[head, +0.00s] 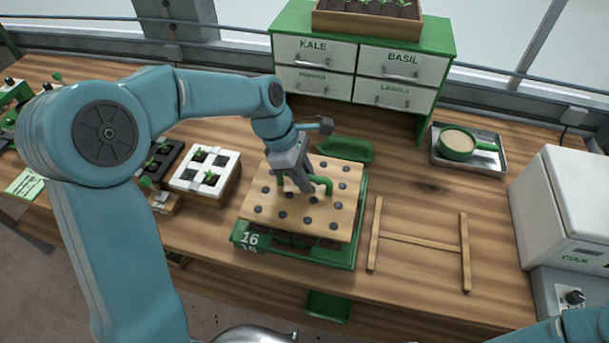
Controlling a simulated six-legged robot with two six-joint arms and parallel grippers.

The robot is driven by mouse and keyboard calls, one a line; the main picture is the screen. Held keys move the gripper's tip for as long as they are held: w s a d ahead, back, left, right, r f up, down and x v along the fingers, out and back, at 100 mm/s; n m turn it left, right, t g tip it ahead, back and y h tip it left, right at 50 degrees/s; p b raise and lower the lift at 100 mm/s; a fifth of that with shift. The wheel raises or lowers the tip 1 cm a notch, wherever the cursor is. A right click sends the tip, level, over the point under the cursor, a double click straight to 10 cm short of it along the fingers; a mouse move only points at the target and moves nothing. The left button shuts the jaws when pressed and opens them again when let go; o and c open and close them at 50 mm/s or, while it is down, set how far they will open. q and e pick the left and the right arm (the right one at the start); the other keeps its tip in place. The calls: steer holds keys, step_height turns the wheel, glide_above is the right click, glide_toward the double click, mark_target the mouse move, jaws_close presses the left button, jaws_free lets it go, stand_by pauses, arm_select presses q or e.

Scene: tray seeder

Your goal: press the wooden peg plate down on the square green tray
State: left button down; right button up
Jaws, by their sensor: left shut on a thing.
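The wooden peg plate (264,212) is a light board with rows of dark round spots and a green handle (326,183) on top. It is over the square green tray (358,225), which is marked 16 at its front left. The plate covers most of the tray, and dark cells show under its front edge. I cannot tell whether the plate touches the tray. My left gripper (304,187) is shut on the handle at the middle of the plate. Only a blue part of my right arm shows at the lower right; its gripper is out of view.
A wooden H-shaped frame (420,241) lies to the right. A green drawer cabinet (357,67) stands behind. A metal tray (493,160) with a green pan (457,143) and a white cooler (565,205) are at the right.

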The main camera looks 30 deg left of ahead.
arm_select(q)
steer(key=shift+r+p, duration=1.65)
steer(key=shift+r, duration=0.45)
steer(key=shift+f, duration=0.1)
